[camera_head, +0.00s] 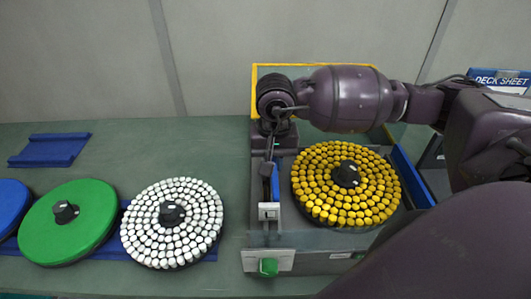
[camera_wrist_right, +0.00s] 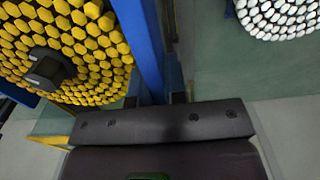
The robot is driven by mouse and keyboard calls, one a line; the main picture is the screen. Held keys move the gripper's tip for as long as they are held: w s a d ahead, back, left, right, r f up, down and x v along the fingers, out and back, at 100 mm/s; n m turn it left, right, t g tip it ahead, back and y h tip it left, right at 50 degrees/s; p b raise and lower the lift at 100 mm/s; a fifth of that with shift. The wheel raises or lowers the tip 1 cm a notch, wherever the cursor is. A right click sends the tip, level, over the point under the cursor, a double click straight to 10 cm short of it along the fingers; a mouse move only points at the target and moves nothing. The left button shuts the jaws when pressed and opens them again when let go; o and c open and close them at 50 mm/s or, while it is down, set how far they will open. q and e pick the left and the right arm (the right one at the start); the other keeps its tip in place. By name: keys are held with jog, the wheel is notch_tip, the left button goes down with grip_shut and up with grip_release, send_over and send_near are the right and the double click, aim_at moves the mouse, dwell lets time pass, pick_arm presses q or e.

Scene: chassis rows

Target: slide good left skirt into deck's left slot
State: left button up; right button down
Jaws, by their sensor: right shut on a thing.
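The deck (camera_head: 330,262) is a grey base with a yellow back edge, and a round of yellow studs (camera_head: 346,184) sits on it. My right gripper (camera_head: 270,160) reaches over the deck's back left corner, shut on a blue skirt (camera_head: 275,185). The skirt stands upright along the left side of the yellow round. In the right wrist view the skirt (camera_wrist_right: 141,42) runs away from between the fingers (camera_wrist_right: 155,97), close beside the yellow round. The left slot is hidden, so I cannot tell whether the skirt is in it. My left gripper is out of view.
Another blue skirt (camera_head: 410,176) lines the deck's right side. A loose blue piece (camera_head: 48,149) lies at the back left of the table. White-studded (camera_head: 172,222), green (camera_head: 68,221) and blue (camera_head: 12,207) rounds stand left of the deck. A "DECK SHEET" sign (camera_head: 498,79) is at far right.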

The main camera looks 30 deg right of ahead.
jog(key=shift+s+f, duration=0.15)
jog(key=shift+f, duration=0.55)
jog(key=shift+f+b, duration=0.75)
jog(key=shift+f, duration=0.9)
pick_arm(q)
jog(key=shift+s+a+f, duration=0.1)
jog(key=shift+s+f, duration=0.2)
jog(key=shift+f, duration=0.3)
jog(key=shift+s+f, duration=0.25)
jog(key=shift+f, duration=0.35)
pick_arm(e)
jog(key=shift+f+b, duration=0.1)
jog(key=shift+b, duration=0.3)
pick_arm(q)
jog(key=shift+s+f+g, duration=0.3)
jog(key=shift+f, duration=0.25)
